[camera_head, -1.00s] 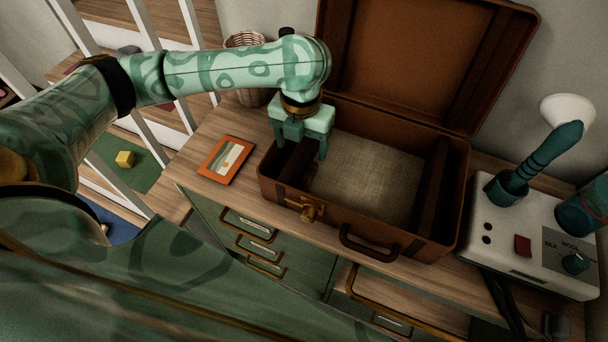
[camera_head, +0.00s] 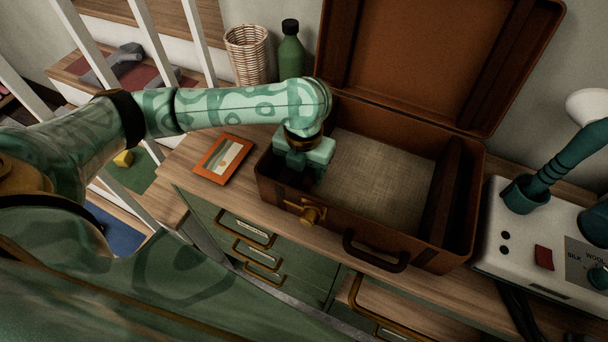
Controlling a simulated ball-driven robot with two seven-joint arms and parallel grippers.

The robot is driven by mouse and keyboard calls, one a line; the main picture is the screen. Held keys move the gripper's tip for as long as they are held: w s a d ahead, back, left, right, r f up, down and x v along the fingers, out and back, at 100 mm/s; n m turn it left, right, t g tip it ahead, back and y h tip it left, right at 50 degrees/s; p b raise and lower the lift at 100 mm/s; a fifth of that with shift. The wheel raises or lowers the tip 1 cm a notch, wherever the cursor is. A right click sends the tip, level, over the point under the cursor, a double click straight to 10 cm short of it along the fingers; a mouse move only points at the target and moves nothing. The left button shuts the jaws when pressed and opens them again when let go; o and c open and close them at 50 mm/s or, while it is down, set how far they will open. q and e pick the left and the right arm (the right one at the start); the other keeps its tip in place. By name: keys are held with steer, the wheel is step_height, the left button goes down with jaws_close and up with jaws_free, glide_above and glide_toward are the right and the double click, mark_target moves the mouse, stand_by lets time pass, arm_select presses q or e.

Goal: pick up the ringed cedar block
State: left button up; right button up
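I cannot see a ringed cedar block in this view. The open brown suitcase (camera_head: 375,243) stands on the wooden bench top, with its lid raised at the back. My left gripper (camera_head: 303,172) points down into the left end of the suitcase, behind its front wall. Its fingertips are mostly hidden by its own body and the suitcase wall, so I cannot tell whether it is open or shut, or whether anything is between the fingers. The pale cloth floor of the suitcase to the right of the gripper is bare. My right gripper is out of view.
An orange-framed picture (camera_head: 224,158) lies left of the suitcase. A wicker basket (camera_head: 247,55) and a green bottle (camera_head: 290,55) stand behind my arm. A white steamer unit (camera_head: 520,258) stands on the right. White railings (camera_head: 150,52) rise at the left.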

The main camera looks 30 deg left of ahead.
mark_target(304, 174)
arm_select(q)
steer(key=c, duration=0.4)
steer(key=shift+r, duration=0.1)
steer(key=shift+c, duration=0.2)
step_height(304, 174, up, 18)
steer(key=p, duration=0.8)
